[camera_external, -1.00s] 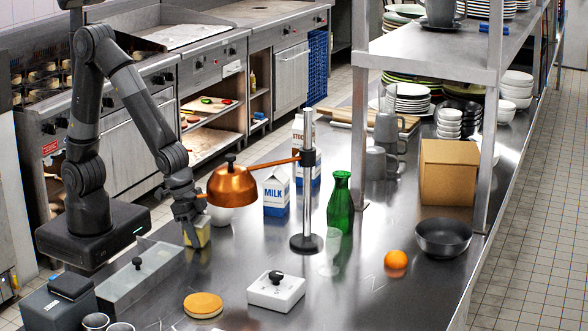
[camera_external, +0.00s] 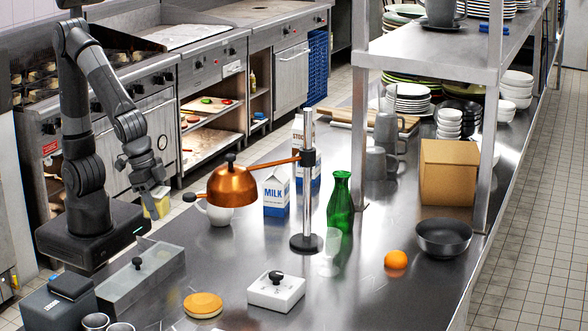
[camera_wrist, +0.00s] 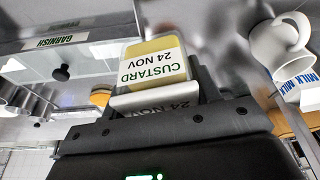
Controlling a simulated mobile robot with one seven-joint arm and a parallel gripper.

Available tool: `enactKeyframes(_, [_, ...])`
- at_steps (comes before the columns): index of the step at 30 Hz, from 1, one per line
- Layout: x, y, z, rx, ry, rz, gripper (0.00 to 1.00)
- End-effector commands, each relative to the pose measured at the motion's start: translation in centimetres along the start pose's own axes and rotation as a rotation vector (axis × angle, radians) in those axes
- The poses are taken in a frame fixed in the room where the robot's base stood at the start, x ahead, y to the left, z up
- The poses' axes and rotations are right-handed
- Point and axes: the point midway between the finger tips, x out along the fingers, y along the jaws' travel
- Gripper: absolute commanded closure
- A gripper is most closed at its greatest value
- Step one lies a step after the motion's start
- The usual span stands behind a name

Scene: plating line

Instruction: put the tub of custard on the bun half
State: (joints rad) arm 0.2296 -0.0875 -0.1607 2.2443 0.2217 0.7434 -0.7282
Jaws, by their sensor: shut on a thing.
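The tub of custard (camera_external: 157,205) is a pale yellow box, held in my gripper (camera_external: 154,192) above the left edge of the steel counter. In the wrist view the tub (camera_wrist: 150,50) shows its label "CUSTARD 24 NOV" upside down, clasped at the fingers. My gripper is shut on it. The bun half (camera_external: 203,304) is a round, flat orange-tan disc lying on the counter near the front. It shows partly in the wrist view (camera_wrist: 100,96), beyond the tub. The tub is apart from it, up and to the left in the outside view.
A steel bin with a black-knobbed lid (camera_external: 138,263) stands between my gripper and the bun. A white box with a black knob (camera_external: 276,291) is right of the bun.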

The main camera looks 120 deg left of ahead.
Motion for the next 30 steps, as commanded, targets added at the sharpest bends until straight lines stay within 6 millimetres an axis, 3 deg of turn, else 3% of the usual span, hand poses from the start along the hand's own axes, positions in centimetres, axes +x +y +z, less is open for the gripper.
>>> enactKeyframes(4, [-0.9,1.3,0.2,0.004,0.0,0.003,0.72])
enactKeyframes(8, [-1.3,3.5,-1.2,0.018,-0.005,0.015,0.72])
enactKeyframes(21, [-1.4,17.6,-8.5,0.116,-0.015,0.055,0.72])
enactKeyframes(27, [-1.0,23.3,-9.9,0.157,-0.007,0.057,0.72])
enactKeyframes(30, [-0.9,25.2,-10.1,0.172,-0.003,0.057,0.72])
